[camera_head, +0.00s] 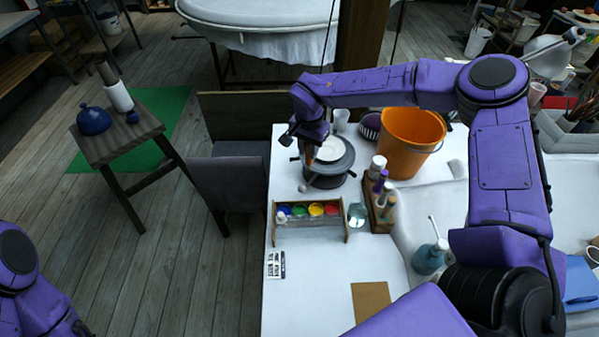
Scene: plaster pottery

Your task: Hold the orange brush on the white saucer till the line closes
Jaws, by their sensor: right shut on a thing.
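The white saucer (332,150) lies on a dark round turntable (331,177) on the white table. My right gripper (305,147) is above the saucer's left side and points down. It is shut on the orange brush (309,157), of which only a small part shows below the fingers. The gripper and wrist hide most of the brush, and I cannot tell whether its tip touches the saucer. Any line on the saucer is too small to see. My left arm shows at the lower left corner, but its gripper is out of the picture.
An orange bucket (411,140) stands right of the turntable. In front are a rack of paint pots (309,222), a glass jar (357,214) and a wooden block with bottles (381,213). A brown board (371,299) lies nearer. The table's front left is mostly clear.

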